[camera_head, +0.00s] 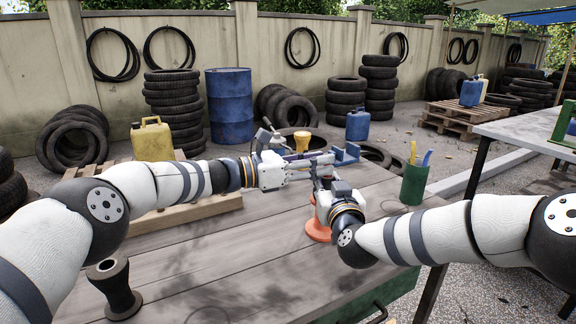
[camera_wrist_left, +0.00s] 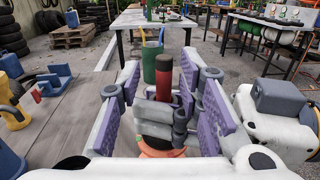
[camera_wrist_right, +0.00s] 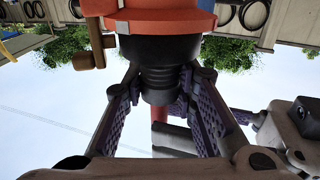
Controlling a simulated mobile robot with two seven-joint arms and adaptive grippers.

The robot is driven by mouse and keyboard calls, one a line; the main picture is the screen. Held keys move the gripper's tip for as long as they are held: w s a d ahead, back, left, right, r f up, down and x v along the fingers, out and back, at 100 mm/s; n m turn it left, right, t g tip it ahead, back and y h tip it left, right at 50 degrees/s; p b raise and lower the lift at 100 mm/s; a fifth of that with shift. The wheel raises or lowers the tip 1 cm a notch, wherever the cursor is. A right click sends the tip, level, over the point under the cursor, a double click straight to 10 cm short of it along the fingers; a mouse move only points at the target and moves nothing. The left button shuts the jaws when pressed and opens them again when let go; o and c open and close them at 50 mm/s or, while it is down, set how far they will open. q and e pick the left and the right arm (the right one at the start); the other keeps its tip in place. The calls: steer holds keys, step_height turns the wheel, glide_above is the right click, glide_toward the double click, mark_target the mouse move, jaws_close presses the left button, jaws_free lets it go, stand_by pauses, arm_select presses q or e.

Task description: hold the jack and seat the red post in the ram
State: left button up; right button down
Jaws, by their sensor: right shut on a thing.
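The jack has an orange base, which shows on the table below my right gripper in the head view (camera_head: 318,231) and large in the right wrist view (camera_wrist_right: 150,22). My right gripper (camera_head: 321,188) is shut on the jack's black body (camera_wrist_right: 158,58); its pads flank the ribbed neck (camera_wrist_right: 160,80). The red post (camera_wrist_left: 188,98), with a dark band, stands upright over the jack in the left wrist view. Its red part also shows at the neck in the right wrist view (camera_wrist_right: 159,115). My left gripper (camera_wrist_left: 165,105) is open, its purple pads apart on either side of the post. How deep the post sits is hidden.
A green cup (camera_head: 414,185) with pens stands right of the jack. A dark spool-shaped part (camera_head: 116,290) stands at the front left. The table's front middle (camera_head: 230,270) is clear.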

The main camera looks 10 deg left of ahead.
arm_select(q)
steer(key=v, duration=0.9)
steer(key=shift+s+a, duration=0.15)
steer(key=shift+s, duration=0.1)
steer(key=shift+r, duration=0.15)
arm_select(e)
steer(key=c, duration=1.2)
jaws_free()
